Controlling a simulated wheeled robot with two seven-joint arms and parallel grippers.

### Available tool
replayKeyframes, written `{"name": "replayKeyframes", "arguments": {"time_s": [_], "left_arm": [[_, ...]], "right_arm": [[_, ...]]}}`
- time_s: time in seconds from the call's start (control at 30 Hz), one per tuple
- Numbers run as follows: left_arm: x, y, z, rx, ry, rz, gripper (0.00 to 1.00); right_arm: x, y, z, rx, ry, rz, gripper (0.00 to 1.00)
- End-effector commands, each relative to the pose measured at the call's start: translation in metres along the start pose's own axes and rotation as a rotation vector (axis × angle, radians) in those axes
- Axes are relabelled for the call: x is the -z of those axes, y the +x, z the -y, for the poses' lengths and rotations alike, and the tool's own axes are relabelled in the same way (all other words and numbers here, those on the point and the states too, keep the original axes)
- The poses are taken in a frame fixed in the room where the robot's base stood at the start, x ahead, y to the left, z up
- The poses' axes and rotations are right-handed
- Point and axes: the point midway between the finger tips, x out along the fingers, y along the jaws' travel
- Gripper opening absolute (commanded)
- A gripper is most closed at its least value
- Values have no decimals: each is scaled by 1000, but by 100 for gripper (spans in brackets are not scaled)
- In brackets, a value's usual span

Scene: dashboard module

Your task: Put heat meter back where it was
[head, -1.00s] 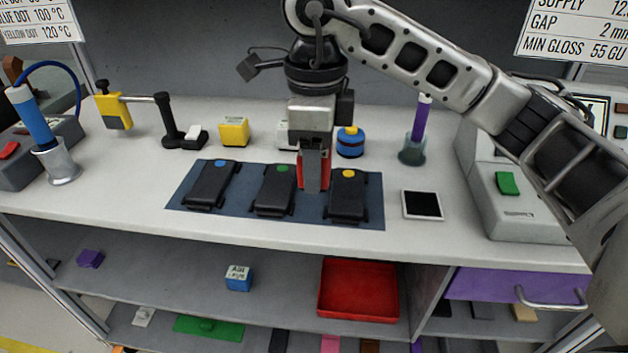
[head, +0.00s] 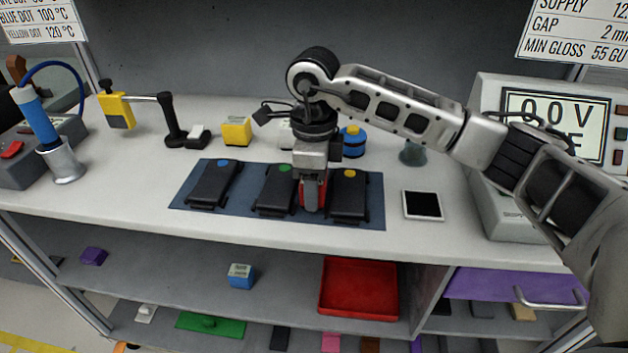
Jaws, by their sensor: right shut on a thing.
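My right gripper (head: 312,205) points down over the dark blue mat (head: 235,214), between the green-dot black module (head: 275,191) and the yellow-dot black module (head: 349,196). It is shut on a red thing (head: 323,190), which I take to be the heat meter. Most of it is hidden by the fingers, and its lower end is close to the mat; I cannot tell whether it touches. A blue-dot black module (head: 214,184) lies on the left of the mat. My left gripper is not in view.
A white-framed black plate (head: 423,205) lies right of the mat. A grey device with a display (head: 555,125) stands at the right. The counter's front strip is clear.

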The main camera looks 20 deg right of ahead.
Motion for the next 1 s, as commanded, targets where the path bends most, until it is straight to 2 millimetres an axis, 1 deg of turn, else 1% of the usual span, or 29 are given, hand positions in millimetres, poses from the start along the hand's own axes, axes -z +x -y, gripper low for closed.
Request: {"name": "replayKeyframes", "arguments": {"time_s": [0.17,0.2,0.23,0.27,0.5,0.6,0.67,0.77,1.0], "left_arm": [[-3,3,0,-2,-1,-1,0],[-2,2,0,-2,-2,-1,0],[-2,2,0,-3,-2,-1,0],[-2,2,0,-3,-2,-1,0],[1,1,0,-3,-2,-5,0],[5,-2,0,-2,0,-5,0],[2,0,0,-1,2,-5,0],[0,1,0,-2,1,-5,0],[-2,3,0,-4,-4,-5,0]], "right_arm": [[0,5,0,1,1,0,20],[0,3,0,0,0,0,62],[0,3,0,0,0,0,70],[0,3,0,0,0,0,72],[0,2,0,0,1,0,72],[0,-3,0,0,1,0,72],[0,-7,0,2,0,1,72],[-1,-24,1,4,0,3,72],[-1,-77,0,3,0,3,72]]}}
